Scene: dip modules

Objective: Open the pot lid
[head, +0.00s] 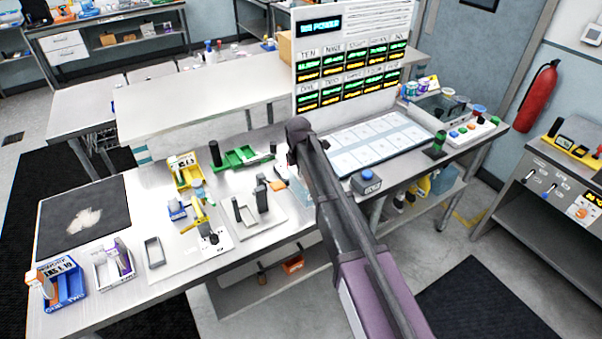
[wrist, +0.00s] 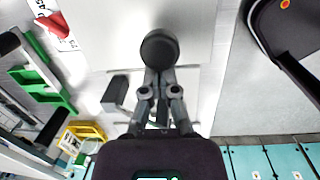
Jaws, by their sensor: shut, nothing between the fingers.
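No pot or lid can be clearly made out in either view. My gripper (wrist: 160,62) shows in the wrist view with its two dark fingers together and nothing held between them. A round dark shape covers their far end; I cannot tell whether it is the fingertips or something beyond them. Below the gripper lies a pale surface with a dark grey block (wrist: 117,92) just left of the fingers. In the head view my arm reaches over the workbench (head: 130,195), and the gripper itself cannot be made out there.
On the bench stand a green tray (head: 238,160), a yellow bin (head: 186,172), a white tray (head: 268,222) with dark uprights and a blue bin (head: 62,284). A display board (head: 350,62) rises behind my arm.

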